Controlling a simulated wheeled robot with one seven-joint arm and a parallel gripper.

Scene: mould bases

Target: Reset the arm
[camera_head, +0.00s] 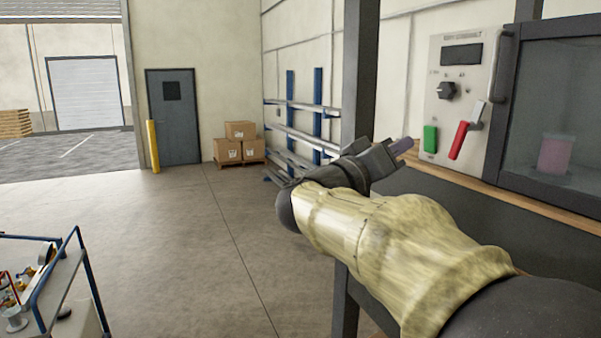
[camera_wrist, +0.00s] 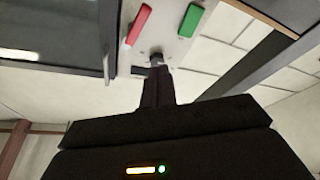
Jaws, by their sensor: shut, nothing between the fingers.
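My arm, in a tan sleeve, reaches in from the lower right of the head view. My gripper (camera_head: 404,147) is at its end, shut and empty, left of the control panel (camera_head: 457,108) and apart from it in that view. In the wrist view the gripper (camera_wrist: 158,72) shows dark and narrow, pointing toward the panel. The panel carries a green button (camera_head: 430,139), a red lever or switch (camera_head: 459,140), a dark knob (camera_head: 446,90) and a small dark display (camera_head: 461,54). The green part (camera_wrist: 191,20) and red part (camera_wrist: 139,24) also show in the wrist view.
A machine with a glass window (camera_head: 556,110) stands right of the panel, with a pinkish container (camera_head: 556,155) behind the glass. A dark post (camera_head: 359,75) rises behind my gripper. A blue-framed cart (camera_head: 62,275) stands at lower left. The floor between is clear.

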